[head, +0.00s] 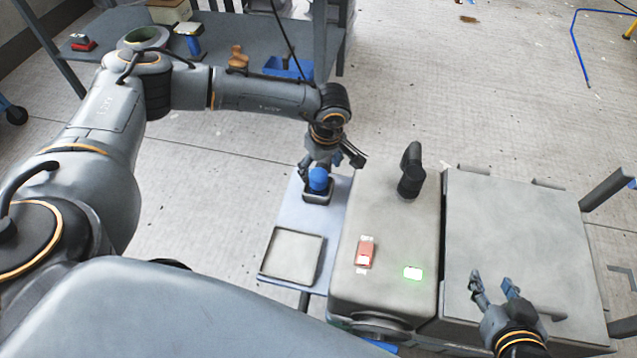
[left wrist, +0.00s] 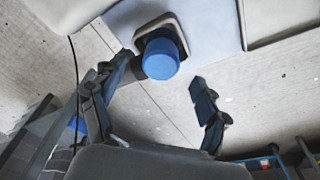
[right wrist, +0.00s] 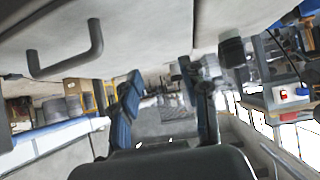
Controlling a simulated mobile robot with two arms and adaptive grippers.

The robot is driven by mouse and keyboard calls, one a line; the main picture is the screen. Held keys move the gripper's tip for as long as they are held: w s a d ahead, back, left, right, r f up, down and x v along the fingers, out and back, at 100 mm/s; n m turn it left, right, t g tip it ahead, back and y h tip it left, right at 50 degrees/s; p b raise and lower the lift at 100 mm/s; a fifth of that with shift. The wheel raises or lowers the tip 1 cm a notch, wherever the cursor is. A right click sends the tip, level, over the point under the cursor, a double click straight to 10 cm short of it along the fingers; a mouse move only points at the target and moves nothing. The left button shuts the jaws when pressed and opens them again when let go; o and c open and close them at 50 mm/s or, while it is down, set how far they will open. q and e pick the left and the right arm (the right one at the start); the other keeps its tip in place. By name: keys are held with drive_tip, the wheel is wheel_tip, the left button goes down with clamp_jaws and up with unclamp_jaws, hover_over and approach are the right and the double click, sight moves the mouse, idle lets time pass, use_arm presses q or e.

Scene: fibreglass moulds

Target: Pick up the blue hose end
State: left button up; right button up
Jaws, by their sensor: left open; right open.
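The blue hose end (head: 318,180) is a short round blue cap standing in a small dark square holder (head: 318,197) on the narrow light table. My left gripper (head: 334,165) is open just above and around it in the head view. In the left wrist view the blue hose end (left wrist: 161,58) lies between and beyond the open fingertips (left wrist: 160,68); I cannot tell whether they touch it. My right gripper (head: 496,287) is open and empty over the grey box top at the right; its spread fingers also show in the right wrist view (right wrist: 165,80).
A shallow square tray (head: 293,256) lies in front of the holder. A wide grey box (head: 515,230) is farther right.

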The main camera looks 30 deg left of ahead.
sight(319, 174)
use_arm(q)
drive_tip(key=f, duration=0.1)
drive_tip(key=f+b, duration=0.1)
drive_tip(key=f, duration=0.1)
drive_tip(key=a+f, duration=0.1)
drive_tip(key=f, duration=0.1)
drive_tip(key=shift+w+b, duration=0.1)
drive_tip(key=shift+b, duration=0.2)
drive_tip(key=shift+d, duration=0.1)
use_arm(e)
drive_tip(key=w+a+r+t+y, duration=0.1)
drive_tip(key=w+a+r+t, duration=0.1)
drive_tip(key=w+r+t, duration=0.2)
wheel_tip(319, 174, up, 2)
drive_tip(key=shift+r+t, duration=0.2)
drive_tip(key=shift+t, duration=0.1)
use_arm(q)
drive_tip(key=shift+c, duration=0.5)
use_arm(e)
drive_tip(key=shift+w, duration=0.1)
use_arm(q)
drive_tip(key=c, duration=1.2)
drive_tip(key=shift+r, duration=0.1)
